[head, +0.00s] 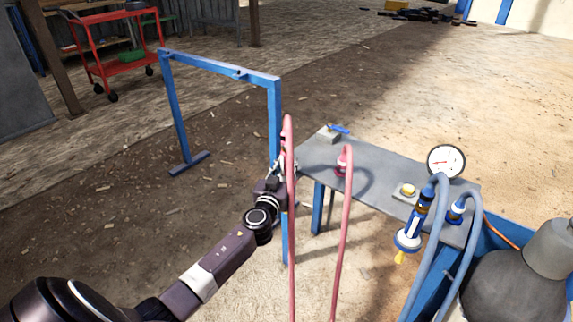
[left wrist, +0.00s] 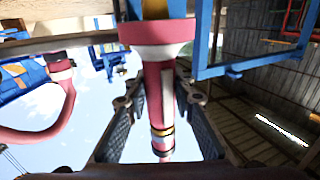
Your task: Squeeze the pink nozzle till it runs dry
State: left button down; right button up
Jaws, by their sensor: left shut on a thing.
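My left gripper (head: 281,170) is in front of the grey table's left end and shut on the pink nozzle. In the left wrist view, the pink nozzle (left wrist: 159,78) stands between the two dark finger pads and has a wide white-and-pink collar. A lever-like pale strip runs along its body. Its pink hose (head: 291,230) hangs down past the gripper in the head view. No fluid shows leaving it; its outlet is hard to make out. My right gripper is in neither view.
The grey table (head: 385,178) holds a pink hose fitting (head: 342,163), a yellow button (head: 408,189), a blue-handled valve (head: 333,131) and a gauge (head: 446,161). A blue nozzle (head: 412,232) hangs at its front right. A blue frame (head: 222,72) stands behind my gripper.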

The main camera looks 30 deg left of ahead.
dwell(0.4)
pick_arm(q)
jog(key=c, duration=1.6)
grip_release()
jog(key=v, duration=1.2)
